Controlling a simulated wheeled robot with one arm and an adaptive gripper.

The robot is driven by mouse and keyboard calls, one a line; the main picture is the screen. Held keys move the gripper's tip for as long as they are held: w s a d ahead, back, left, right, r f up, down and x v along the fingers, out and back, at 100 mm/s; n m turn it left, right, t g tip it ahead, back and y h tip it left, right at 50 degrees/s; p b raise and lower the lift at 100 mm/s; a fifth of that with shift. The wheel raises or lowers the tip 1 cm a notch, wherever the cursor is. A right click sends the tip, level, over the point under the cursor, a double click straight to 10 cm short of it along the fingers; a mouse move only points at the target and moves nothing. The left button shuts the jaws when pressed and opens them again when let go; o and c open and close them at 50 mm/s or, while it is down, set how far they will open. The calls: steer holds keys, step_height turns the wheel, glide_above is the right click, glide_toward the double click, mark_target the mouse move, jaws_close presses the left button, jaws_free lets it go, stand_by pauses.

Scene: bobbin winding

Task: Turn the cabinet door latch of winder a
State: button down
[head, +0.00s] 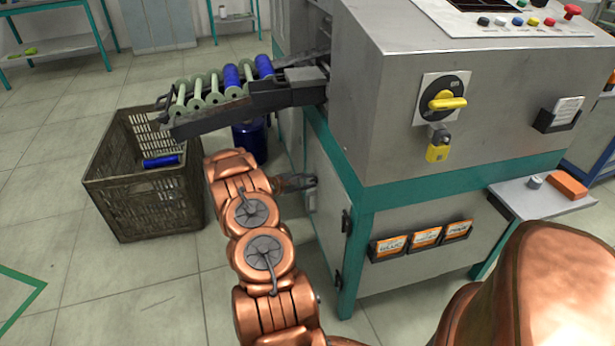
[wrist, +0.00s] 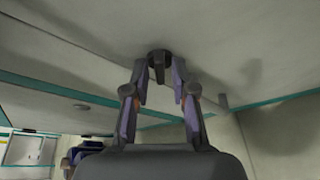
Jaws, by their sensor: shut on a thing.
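Winder a is taken to be the grey machine with a teal frame (head: 365,200) in the head view. Its cabinet door (head: 328,222) is the pale panel low on its left side, and it looks closed. My gripper (head: 308,182) reaches this door from the left, near its far edge. In the wrist view my gripper (wrist: 159,82) has its two fingers on either side of the dark round latch (wrist: 158,56) with a narrow grip piece, and is shut on it. In the head view the fingers mostly hide the latch.
A plastic crate (head: 110,200) with a blue bobbin (head: 162,161) stands on the floor left of my arm. Above, a bobbin rack (head: 195,122) juts out from the machine. A yellow padlock (head: 438,152) hangs under the front switch. Floor at the lower left is clear.

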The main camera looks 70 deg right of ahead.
steer(key=n+p, duration=0.1)
steer(key=n+y+p, duration=0.2)
steer(key=shift+s+d+r+g, duration=0.1)
steer(key=shift+d+r+g, duration=0.2)
steer(key=shift+g, duration=0.1)
steer(key=shift+f+n+g+y+p, duration=0.1)
steer(key=shift+n+g+y+p, duration=0.6)
steer(key=shift+n, duration=0.7)
steer(key=shift+d, duration=0.1)
steer(key=c, duration=1.2)
jaws_free()
steer(key=shift+s, duration=0.1)
steer(key=shift+c, duration=0.2)
steer(key=shift+w, duration=0.25)
